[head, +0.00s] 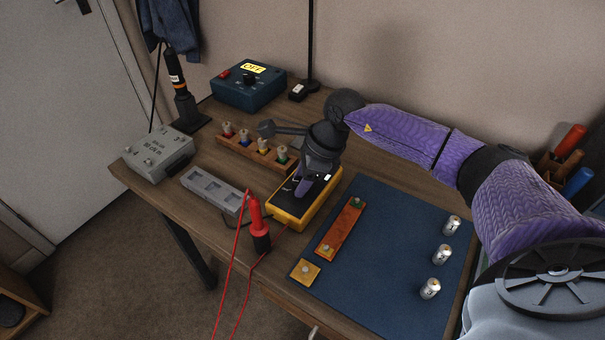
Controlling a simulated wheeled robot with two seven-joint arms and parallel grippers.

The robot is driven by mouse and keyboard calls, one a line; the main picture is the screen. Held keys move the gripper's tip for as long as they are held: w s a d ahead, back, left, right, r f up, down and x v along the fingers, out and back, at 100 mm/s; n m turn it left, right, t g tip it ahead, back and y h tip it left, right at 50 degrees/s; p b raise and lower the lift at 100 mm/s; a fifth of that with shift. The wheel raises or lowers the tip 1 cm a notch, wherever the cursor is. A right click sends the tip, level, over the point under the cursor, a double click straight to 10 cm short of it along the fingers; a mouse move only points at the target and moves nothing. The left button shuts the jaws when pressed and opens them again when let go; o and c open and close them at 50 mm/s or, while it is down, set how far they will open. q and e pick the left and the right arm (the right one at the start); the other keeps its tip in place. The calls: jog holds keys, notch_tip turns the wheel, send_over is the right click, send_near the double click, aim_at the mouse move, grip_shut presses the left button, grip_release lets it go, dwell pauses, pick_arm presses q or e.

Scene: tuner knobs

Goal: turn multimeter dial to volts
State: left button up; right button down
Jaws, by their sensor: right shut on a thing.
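The yellow multimeter (291,219) with a dark face lies on the wooden bench, left of the blue mat. My right gripper (303,190) points down onto the multimeter's face and is shut on its dial. The dial itself is hidden under the fingers and wrist, so its setting cannot be read. A red probe (257,222) stands at the near left edge of the multimeter, with red leads hanging over the bench front. My left gripper is not in view.
A blue mat (375,262) holds several metal cylinders and an orange strip. A grey tray (214,191), a grey box (158,154), a wooden rack (232,147) and a blue box (247,88) stand to the left and behind. A soldering iron (180,85) stands upright at the back left.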

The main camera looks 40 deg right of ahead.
jog(key=shift+r+m+t+p, duration=0.3)
jog(key=shift+m+p, duration=0.4)
jog(key=shift+m, duration=0.2)
jog(key=m+t+h+p, duration=0.1)
jog(key=m+h+p, duration=0.1)
jog(key=m+p, duration=0.2)
jog(key=shift+a+m, duration=0.1)
jog(key=shift+m, duration=0.5)
jog(key=shift+f+m+h+p, duration=0.1)
jog(key=shift+m+h+p, duration=0.2)
jog(key=shift+m+p, duration=0.4)
pick_arm(q)
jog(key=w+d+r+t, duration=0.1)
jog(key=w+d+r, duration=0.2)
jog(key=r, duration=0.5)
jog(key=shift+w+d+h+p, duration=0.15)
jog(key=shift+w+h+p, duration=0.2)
jog(key=shift+p, duration=0.1)
pick_arm(e)
jog(key=shift+f+m+t+h, duration=0.1)
jog(key=shift+m+t+h, duration=0.2)
jog(key=shift+m, duration=0.5)
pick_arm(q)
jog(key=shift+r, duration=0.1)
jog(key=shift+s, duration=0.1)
